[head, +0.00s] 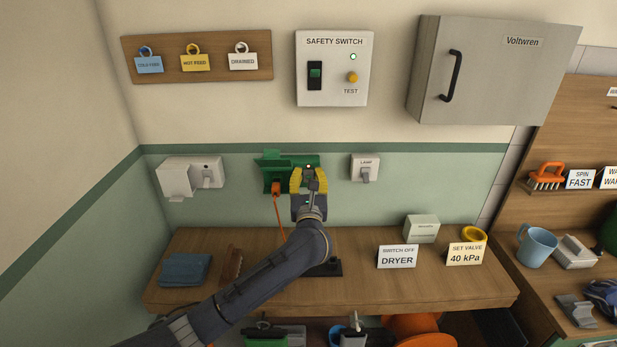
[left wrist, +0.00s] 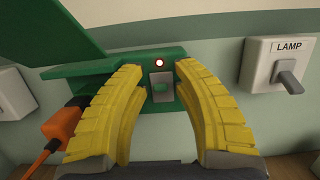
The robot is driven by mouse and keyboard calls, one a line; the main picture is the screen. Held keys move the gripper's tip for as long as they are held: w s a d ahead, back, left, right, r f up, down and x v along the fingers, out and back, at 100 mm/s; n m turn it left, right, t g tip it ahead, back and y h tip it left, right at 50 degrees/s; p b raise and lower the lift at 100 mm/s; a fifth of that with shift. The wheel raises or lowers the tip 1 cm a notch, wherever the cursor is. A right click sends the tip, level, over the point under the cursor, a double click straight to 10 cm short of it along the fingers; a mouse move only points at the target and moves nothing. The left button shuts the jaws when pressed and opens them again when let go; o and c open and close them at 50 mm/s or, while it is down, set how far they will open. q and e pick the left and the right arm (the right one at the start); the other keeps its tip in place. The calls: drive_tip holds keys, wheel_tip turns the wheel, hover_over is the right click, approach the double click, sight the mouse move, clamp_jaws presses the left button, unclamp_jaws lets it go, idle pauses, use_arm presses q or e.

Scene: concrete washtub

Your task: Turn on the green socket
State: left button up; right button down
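The green socket (head: 270,165) is on the wall above the wooden shelf, and an orange plug (head: 276,188) with an orange cord sits at its left part. In the left wrist view the green socket (left wrist: 180,98) shows a grey rocker switch (left wrist: 161,88) under a small light (left wrist: 159,62) with a red rim. A green flap stands raised at its left. My left gripper (head: 309,177) is in front of the socket's right part. Its yellow fingers are apart, with the rocker switch seen between the tips and nothing held. Contact cannot be told. My right gripper is not in view.
A lamp switch (head: 365,168) is close on the right, and a white socket box (head: 192,178) is on the left. The safety switch box (head: 334,68) is above.

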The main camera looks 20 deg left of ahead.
use_arm(q)
drive_tip(key=shift+o, duration=0.5)
drive_tip(key=shift+s+d+f, duration=0.1)
drive_tip(key=shift+s+f, duration=0.1)
drive_tip(key=shift+s, duration=0.1)
drive_tip(key=v, duration=1.1)
drive_tip(key=shift+s, duration=0.15)
drive_tip(key=shift+d, duration=0.15)
